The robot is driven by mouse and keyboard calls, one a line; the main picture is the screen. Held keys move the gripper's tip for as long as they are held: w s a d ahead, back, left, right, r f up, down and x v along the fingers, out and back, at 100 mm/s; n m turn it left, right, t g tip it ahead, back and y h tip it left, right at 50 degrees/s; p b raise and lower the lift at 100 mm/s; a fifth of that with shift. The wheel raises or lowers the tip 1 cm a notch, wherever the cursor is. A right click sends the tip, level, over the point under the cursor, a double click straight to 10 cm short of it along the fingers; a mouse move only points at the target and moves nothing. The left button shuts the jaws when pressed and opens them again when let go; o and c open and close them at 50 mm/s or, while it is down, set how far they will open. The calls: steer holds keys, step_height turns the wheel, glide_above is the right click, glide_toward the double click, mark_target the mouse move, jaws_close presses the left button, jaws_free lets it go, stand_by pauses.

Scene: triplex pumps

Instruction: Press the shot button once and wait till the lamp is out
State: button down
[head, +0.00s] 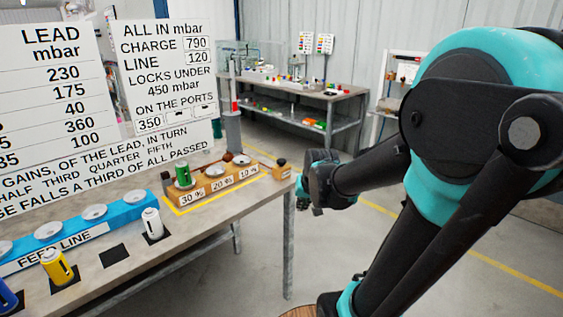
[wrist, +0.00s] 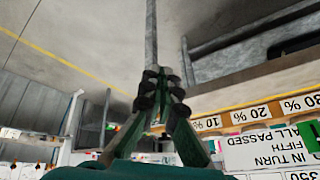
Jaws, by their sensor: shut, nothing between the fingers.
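A small wooden block with a dark knob (head: 281,168) stands at the right end of the near table; it may be the shot button, but I cannot tell for sure. I cannot make out a lamp or whether it is lit. My gripper (wrist: 162,76) is shut and empty in the wrist view, its fingertips together. In the head view my gripper (head: 314,202) hangs in the air just right of the table's end, apart from the knob block. The wrist view looks upside down, with the 10 % label (wrist: 207,124) right of the fingers.
A wooden stand (head: 215,186) marked 30 %, 20 % and 10 % holds a green can (head: 183,174). A blue feed line rack (head: 75,236), a white can (head: 152,224) and a yellow can (head: 57,267) are nearer. Upright boards (head: 165,120) stand behind. Open floor lies right of the table.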

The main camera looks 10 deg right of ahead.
mark_target(282, 161)
steer(key=w+r+m+t, duration=0.1)
steer(key=w+r, duration=0.4)
steer(key=w, duration=0.4)
steer(key=w+a+r+m+t, duration=0.1)
steer(key=w+r+m, duration=0.1)
steer(key=w+r, duration=0.3)
steer(key=w+a+r+m+t+y, duration=0.1)
steer(key=w+r, duration=0.4)
steer(key=w, duration=0.8)
steer(key=shift+a+m, duration=0.25)
steer(key=shift+m, duration=0.05)
steer(key=shift+f, duration=0.15)
steer(key=shift+f, duration=4.25)
steer(key=shift+f, duration=0.4)
steer(key=shift+f, duration=0.7)
steer(key=shift+r, duration=1.1)
